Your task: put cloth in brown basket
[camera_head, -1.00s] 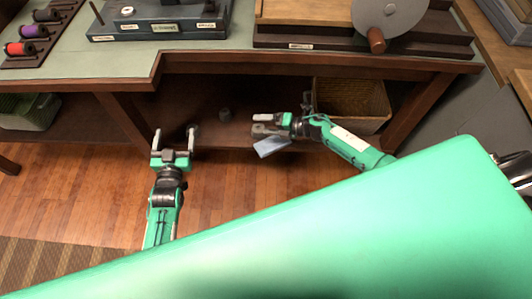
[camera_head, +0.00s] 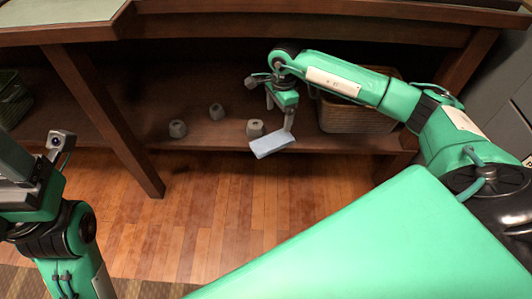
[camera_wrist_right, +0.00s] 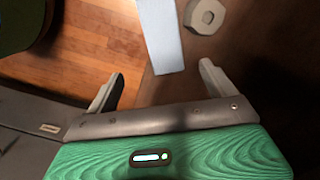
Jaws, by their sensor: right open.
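The cloth (camera_head: 272,143) is a pale blue-grey folded piece at the front edge of the low shelf, overhanging it slightly. In the right wrist view the cloth (camera_wrist_right: 160,35) lies ahead of the fingers, between their lines and apart from them. My right gripper (camera_head: 280,114) is open and empty, pointing down just above and behind the cloth. Its spread fingers show in the right wrist view (camera_wrist_right: 158,84). The brown basket (camera_head: 350,118) is a woven box on the shelf to the right, partly hidden behind my right arm. My left gripper (camera_head: 38,162) is at the left edge, partly cut off, fingers apart.
Several small grey weights, one of them (camera_head: 256,129) behind the cloth, stand on the shelf (camera_head: 215,135). A table leg (camera_head: 105,120) slants down at left of the shelf. A dark green basket (camera_head: 12,98) is at the far left. The wooden floor in front is clear.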

